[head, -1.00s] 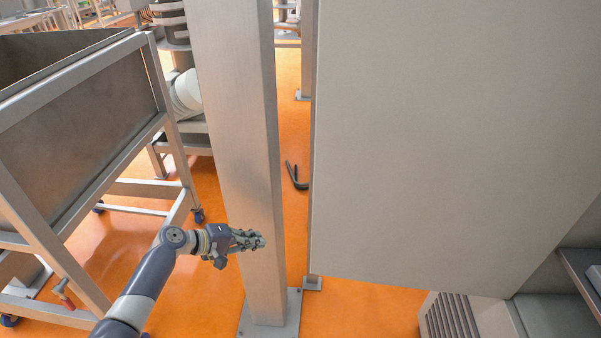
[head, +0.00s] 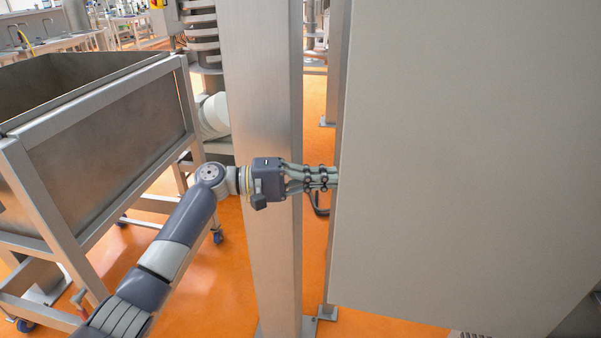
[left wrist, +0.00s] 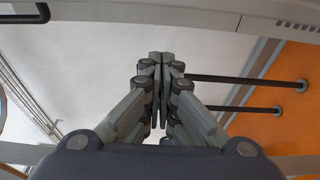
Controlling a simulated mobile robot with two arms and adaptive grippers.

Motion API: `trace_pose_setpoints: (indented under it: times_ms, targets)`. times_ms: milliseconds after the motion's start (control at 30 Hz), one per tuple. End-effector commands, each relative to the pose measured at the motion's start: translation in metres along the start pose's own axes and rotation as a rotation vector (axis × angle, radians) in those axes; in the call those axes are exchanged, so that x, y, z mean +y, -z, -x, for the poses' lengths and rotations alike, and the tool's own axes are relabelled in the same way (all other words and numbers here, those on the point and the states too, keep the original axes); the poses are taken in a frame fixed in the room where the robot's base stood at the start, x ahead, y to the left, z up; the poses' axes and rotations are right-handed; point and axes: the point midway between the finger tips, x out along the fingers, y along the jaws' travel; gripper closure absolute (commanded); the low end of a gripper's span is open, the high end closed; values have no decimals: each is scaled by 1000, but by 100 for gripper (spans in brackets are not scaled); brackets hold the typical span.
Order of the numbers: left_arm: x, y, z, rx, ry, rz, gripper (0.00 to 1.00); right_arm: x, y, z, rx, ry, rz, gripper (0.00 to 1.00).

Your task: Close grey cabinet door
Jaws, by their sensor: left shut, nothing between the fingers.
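The grey cabinet door (head: 470,170) is a large flat panel filling the right half of the head view. Its left edge runs nearly upright. My left gripper (head: 334,178) is shut and empty, with its fingertips at that left edge; I cannot tell whether they touch it. A dark curved handle (head: 320,203) shows just below the fingers, partly hidden by them. In the left wrist view my shut fingers (left wrist: 160,58) point ahead, under a pale panel edge. My right gripper is not in view.
A steel post (head: 262,100) stands right behind my left gripper. A metal bin on a wheeled frame (head: 110,110) stands at the left. Orange floor (head: 190,290) shows between the bin frame and the post.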

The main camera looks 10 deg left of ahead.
Motion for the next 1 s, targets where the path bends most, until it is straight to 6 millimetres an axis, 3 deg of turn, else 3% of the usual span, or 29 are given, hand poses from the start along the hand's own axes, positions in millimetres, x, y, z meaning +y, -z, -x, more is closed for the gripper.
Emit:
trace_pose_setpoints:
  times_ms: [67, 400, 1000]
  targets:
    - [3, -2, -15, 0, 1, 0, 100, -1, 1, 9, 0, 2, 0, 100]
    - [0, -34, 0, 2, 3, 1, 100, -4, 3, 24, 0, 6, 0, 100]
    - [-1, -41, -1, 7, 3, 2, 100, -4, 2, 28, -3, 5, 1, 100]
